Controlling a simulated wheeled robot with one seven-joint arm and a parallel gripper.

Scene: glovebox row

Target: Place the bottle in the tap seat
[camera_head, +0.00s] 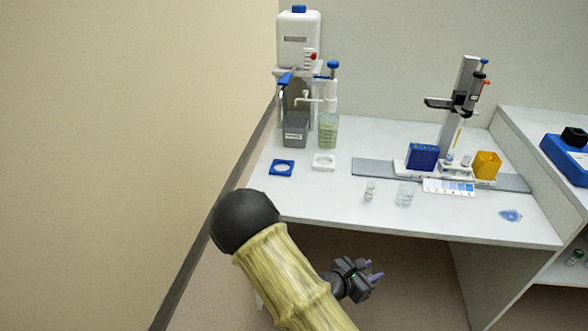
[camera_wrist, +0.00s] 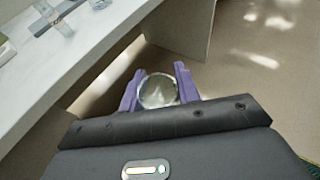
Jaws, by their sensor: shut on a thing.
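My gripper (camera_head: 374,272) is low in front of the bench, below the tabletop level in the picture. In the wrist view its purple fingers (camera_wrist: 159,93) are shut on a round, clear, glassy thing, which looks like the bottle (camera_wrist: 158,90) seen end-on. In the head view I cannot make out the bottle at the gripper. A white tank (camera_head: 298,40) with blue-handled taps stands at the back left of the bench. A blue holed plate (camera_head: 281,162) and a white holed plate (camera_head: 323,156) lie in front of it. I cannot tell which is the tap seat.
A grey container (camera_head: 295,132) and a greenish beaker (camera_head: 328,132) stand under the taps. Small clear vessels (camera_head: 404,194) stand mid-bench. A stand (camera_head: 460,95), blue box (camera_head: 422,157) and yellow box (camera_head: 486,164) are at right. The front left of the bench is clear.

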